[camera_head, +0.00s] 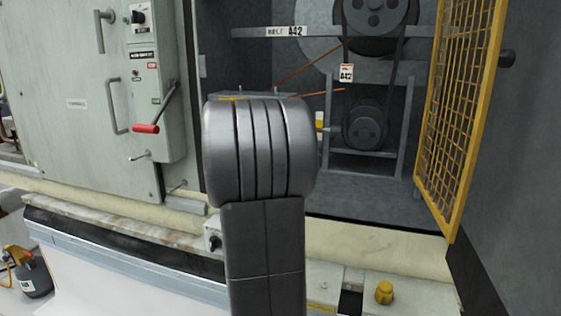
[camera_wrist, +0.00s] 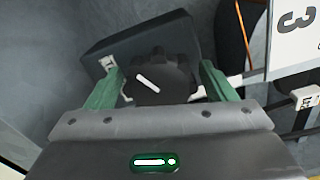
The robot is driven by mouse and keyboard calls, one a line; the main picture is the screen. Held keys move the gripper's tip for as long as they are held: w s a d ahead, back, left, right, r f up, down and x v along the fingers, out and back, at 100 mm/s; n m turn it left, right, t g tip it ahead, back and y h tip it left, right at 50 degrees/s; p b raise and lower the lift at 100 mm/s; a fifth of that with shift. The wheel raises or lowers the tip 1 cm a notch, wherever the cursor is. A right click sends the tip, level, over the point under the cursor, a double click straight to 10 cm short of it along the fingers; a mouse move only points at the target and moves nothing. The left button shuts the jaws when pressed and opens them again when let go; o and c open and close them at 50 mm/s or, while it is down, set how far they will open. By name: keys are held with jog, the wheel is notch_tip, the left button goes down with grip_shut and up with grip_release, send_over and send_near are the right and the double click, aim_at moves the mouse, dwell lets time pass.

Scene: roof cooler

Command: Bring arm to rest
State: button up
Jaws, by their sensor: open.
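My gripper (camera_wrist: 160,74) shows in the wrist view with its two green fingers spread apart. A black lobed knob (camera_wrist: 162,82) with a white line mark lies between the fingers in the picture. I cannot tell whether the fingers touch it. A dark grey box (camera_wrist: 140,42) is behind the knob. In the head view my arm stands upright in the middle, in front of the open machine bay, and my gripper is hidden there.
The bay holds a large upper pulley (camera_head: 376,15) and a lower pulley (camera_head: 365,128). A yellow mesh door (camera_head: 458,110) stands open at the right. At the left, a pale control cabinet (camera_head: 85,90) carries a red-handled lever (camera_head: 146,128). A yellow knob (camera_head: 384,292) is at the bottom right.

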jog(key=v, duration=1.4)
jog(key=x, duration=1.4)
jog(key=shift+w+r+n+p, duration=0.2)
jog(key=shift+n+p, duration=0.2)
jog(key=shift+p, duration=0.2)
jog(key=shift+s+n+p, duration=0.15)
jog(key=shift+n+p, duration=0.7)
jog(key=shift+n, duration=0.35)
jog(key=shift+n+p, duration=0.85)
jog(key=shift+n, duration=0.25)
jog(key=n+p, duration=0.4)
jog(key=shift+f+n, duration=0.1)
jog(key=shift+n, duration=0.3)
jog(key=n+p, duration=0.5)
jog(key=p, duration=0.2)
jog(key=shift+d, duration=0.1)
jog(key=n+p, duration=0.3)
jog(key=p, duration=0.1)
jog(key=shift+f+n+p, duration=0.1)
jog(key=shift+n+p, duration=0.2)
jog(key=shift+p, duration=0.1)
jog(key=shift+f+n+p, duration=0.1)
jog(key=shift+n+p, duration=0.4)
jog(key=shift+p, duration=0.15)
